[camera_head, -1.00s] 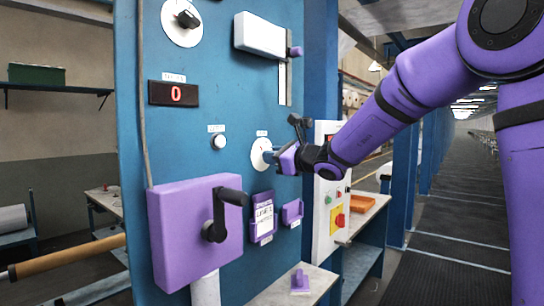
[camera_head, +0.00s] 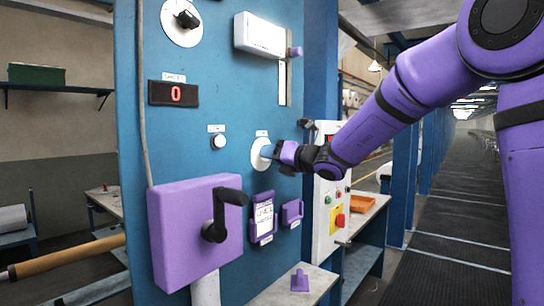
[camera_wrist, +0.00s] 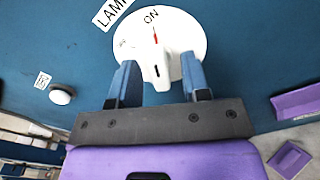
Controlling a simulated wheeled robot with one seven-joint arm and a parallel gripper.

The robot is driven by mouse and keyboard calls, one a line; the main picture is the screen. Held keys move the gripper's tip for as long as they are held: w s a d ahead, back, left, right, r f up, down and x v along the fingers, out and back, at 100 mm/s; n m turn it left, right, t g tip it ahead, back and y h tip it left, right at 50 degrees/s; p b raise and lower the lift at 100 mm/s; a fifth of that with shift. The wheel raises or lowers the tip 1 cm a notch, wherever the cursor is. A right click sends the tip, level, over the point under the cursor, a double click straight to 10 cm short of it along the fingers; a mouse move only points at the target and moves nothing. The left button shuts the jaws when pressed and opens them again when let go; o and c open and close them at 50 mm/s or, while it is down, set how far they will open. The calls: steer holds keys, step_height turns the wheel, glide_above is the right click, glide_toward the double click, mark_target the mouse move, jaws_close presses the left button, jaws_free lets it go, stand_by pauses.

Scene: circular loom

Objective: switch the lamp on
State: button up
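The lamp switch is a round white dial (camera_wrist: 185,35) on the blue panel, with LAMP and ON lettering beside and on it. Its white knob (camera_wrist: 155,65) stands out from the dial, and a red mark on it lies close to the word ON. My gripper (camera_wrist: 158,72) is open, with one blue finger on each side of the knob and visible gaps between. In the head view, my gripper (camera_head: 275,153) is right at the dial (camera_head: 259,154) and hides most of the knob. No lamp that I can tell as lit by this switch shows.
A small white button (camera_head: 218,142) is left of the dial. A purple box with a black crank (camera_head: 215,215) juts out below left. A purple framed card (camera_head: 264,216) is below. A control box (camera_head: 328,225) stands to the right.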

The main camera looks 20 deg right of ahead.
steer(key=v, duration=0.7)
stand_by(0.3)
stand_by(0.3)
steer(key=s+a+f+n+g+h, duration=0.1)
steer(key=s+a+f+n+g, duration=0.15)
steer(key=s+n, duration=0.45)
steer(key=s+a+f+n+g, duration=0.1)
steer(key=s+n+g, duration=0.2)
steer(key=s+n, duration=0.35)
steer(key=s+a+f+n+g+h, duration=0.1)
steer(key=s+a+n+g, duration=0.15)
steer(key=s+n, duration=0.4)
steer(key=s+d+f+n+h, duration=0.3)
steer(key=s+d+n+h, duration=0.1)
steer(key=s+n, duration=0.3)
steer(key=s+d+f+n+g+h, duration=0.1)
steer(key=s+d+f+n+h, duration=0.2)
steer(key=s+d+n, duration=0.3)
steer(key=shift+s+d+f+n+h, duration=0.4)
steer(key=shift+s+n+h, duration=0.2)
steer(key=shift+s, duration=0.4)
